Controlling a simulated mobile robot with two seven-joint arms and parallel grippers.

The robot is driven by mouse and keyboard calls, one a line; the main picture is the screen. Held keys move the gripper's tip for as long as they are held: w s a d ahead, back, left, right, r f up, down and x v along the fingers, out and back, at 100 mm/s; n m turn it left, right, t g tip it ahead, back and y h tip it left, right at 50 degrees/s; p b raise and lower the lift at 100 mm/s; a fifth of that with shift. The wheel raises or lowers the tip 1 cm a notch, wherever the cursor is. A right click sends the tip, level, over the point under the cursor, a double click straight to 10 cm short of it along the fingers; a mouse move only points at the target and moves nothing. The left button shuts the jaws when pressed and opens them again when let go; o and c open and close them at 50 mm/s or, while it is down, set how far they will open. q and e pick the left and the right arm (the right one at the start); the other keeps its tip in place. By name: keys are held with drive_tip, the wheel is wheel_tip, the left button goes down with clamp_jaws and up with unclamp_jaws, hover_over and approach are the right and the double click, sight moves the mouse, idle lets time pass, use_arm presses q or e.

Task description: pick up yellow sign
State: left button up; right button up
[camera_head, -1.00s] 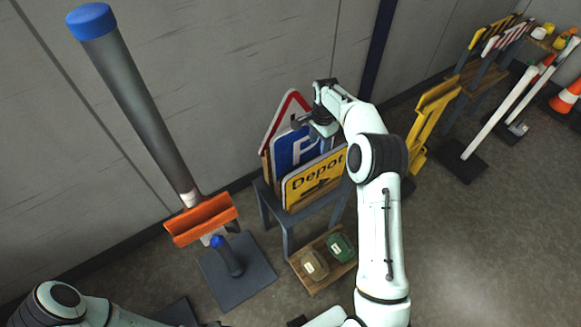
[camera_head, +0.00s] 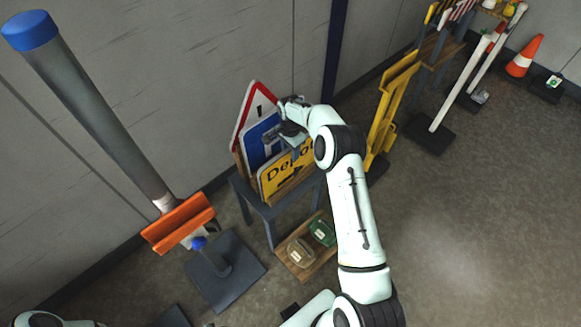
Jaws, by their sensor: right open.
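The yellow sign (camera_head: 272,182) with black "Depot" lettering leans at the front of a stack of signs on a small grey-blue stand. Behind it are a blue sign (camera_head: 254,150) and a red-bordered triangular sign (camera_head: 240,122). My right gripper (camera_head: 283,139) is open above the top edge of the yellow sign, in front of the blue one. My right arm and gripper hide the sign's upper right part. Whether a finger touches the sign cannot be told. My left gripper is out of view; only a bit of that arm shows at the lower left.
The stand (camera_head: 240,186) has a lower wooden shelf (camera_head: 300,272) with two small boxes. Yellow trestles (camera_head: 392,105), white posts and a cone (camera_head: 524,56) stand at right. Floor at lower right is clear.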

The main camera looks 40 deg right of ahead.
drive_tip(key=shift+w+f, duration=0.1)
drive_tip(key=shift+f, duration=0.65)
clamp_jaws()
drive_tip(key=shift+r, duration=0.15)
idle(0.7)
